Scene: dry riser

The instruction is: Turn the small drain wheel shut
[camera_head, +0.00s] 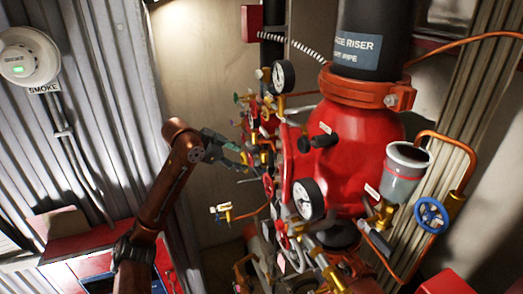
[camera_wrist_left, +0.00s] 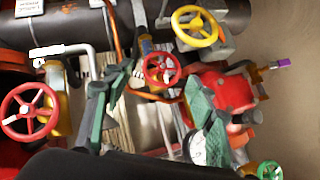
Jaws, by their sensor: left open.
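My left gripper (camera_head: 243,158) reaches in from the left toward the cluster of valves on the red riser body (camera_head: 345,150). In the left wrist view its green fingers (camera_wrist_left: 160,80) are open and spread apart, with nothing held. A small red handwheel (camera_wrist_left: 162,69) appears between the fingertips there, apparently beyond them. A larger red wheel (camera_wrist_left: 30,111) is at the left, a yellow wheel (camera_wrist_left: 195,27) at the top and a green wheel (camera_wrist_left: 269,170) at the lower right. I cannot tell which is the drain wheel. My right gripper is not in view.
Gauges (camera_head: 308,199) and brass fittings crowd the valve cluster. A blue wheel (camera_head: 431,214) and a grey cup (camera_head: 405,168) stand at the right of the riser. A smoke detector (camera_head: 28,57) hangs on the corrugated left wall. Bare wall (camera_head: 205,70) lies behind the gripper.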

